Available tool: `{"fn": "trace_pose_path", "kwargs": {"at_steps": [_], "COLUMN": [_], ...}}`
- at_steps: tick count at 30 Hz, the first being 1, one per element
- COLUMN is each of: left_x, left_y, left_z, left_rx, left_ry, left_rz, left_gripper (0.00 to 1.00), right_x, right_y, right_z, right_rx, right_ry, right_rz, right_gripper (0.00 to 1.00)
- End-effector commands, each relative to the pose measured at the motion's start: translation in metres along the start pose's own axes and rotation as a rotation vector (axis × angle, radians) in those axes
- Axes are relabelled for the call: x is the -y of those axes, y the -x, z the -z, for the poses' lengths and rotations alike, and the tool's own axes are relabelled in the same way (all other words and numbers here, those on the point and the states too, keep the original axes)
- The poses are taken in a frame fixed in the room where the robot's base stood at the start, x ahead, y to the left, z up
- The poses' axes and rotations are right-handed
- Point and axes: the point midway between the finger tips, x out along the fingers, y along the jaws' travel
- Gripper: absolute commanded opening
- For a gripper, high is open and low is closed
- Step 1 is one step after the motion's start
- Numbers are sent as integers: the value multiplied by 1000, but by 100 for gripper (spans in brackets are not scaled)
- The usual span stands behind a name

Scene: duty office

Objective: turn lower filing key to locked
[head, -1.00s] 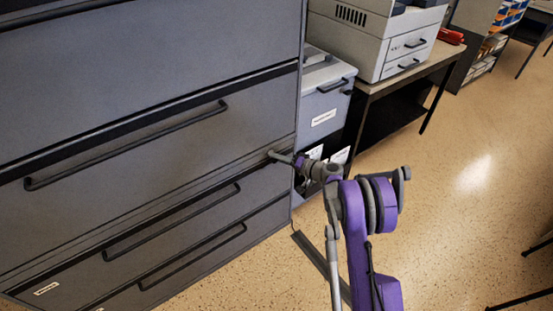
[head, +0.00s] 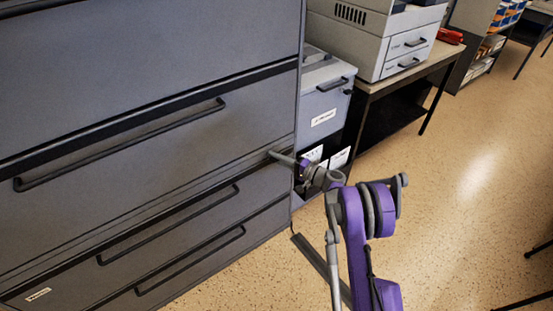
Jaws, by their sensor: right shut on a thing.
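The dark grey filing cabinet (head: 120,160) fills the left of the head view, with long bar handles on its drawers. My right gripper (head: 272,154) is at the cabinet's right front edge, level with the strip between the middle drawer and the lower drawers. It is shut on the lower filing key, which is too small and too covered by the jaws to make out, so its turn angle cannot be told. My purple and grey right arm reaches up to it from the lower right. My left gripper is not in view.
Right of the cabinet stands a smaller grey cabinet (head: 322,100) with a handle and label. Beyond it a printer (head: 385,45) sits on a table (head: 400,76) with a red object (head: 450,36). Speckled tan floor (head: 450,200) is open at the right.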

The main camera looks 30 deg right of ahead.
Motion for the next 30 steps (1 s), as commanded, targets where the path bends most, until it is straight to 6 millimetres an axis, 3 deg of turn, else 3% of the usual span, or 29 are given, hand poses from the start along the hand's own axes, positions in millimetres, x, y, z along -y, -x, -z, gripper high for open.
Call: {"fn": "trace_pose_path", "kwargs": {"at_steps": [9,10,15,25,30], "left_x": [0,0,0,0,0], "left_y": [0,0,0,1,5], "left_z": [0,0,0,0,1], "left_rx": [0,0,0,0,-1], "left_ry": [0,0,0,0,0], "left_rz": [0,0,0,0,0], "left_gripper": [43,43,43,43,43], "right_x": [0,0,0,0,1], "right_y": [0,0,0,3,27], "right_z": [0,0,0,0,1], "right_rx": [1,1,0,-1,-3], "right_ry": [-3,-3,-2,-2,-1], "right_rz": [1,1,1,1,1], "right_gripper": [0,16,44,44,44]}}
